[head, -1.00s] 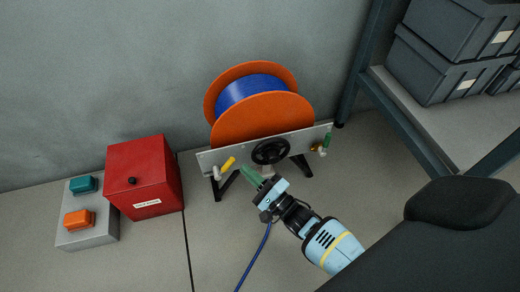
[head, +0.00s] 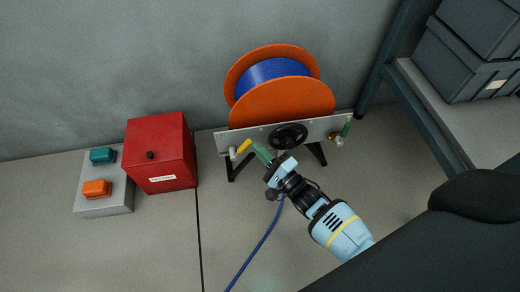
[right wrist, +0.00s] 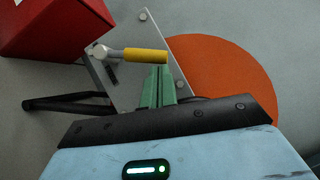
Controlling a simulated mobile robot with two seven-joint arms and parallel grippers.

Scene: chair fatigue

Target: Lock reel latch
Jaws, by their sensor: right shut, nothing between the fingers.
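The cable reel (head: 275,98) has orange flanges and blue cable and stands on a frame with a metal front plate (head: 318,126). A latch lever with a yellow handle (head: 244,146) sits at the plate's left end; in the right wrist view its yellow handle (right wrist: 145,55) points right from a grey pivot. My right gripper (head: 258,149) has green fingers, shut and empty. In the right wrist view the fingertips (right wrist: 159,70) are right at the handle's lower edge, near its free end; whether they touch it I cannot tell. My left gripper is not in view.
A black handwheel (head: 288,136) is on the plate, right of my fingers. A green-handled valve (head: 344,131) is at the plate's right end. A red box (head: 160,152) and a grey button box (head: 104,200) stand left. Shelving with grey bins (head: 465,65) is right.

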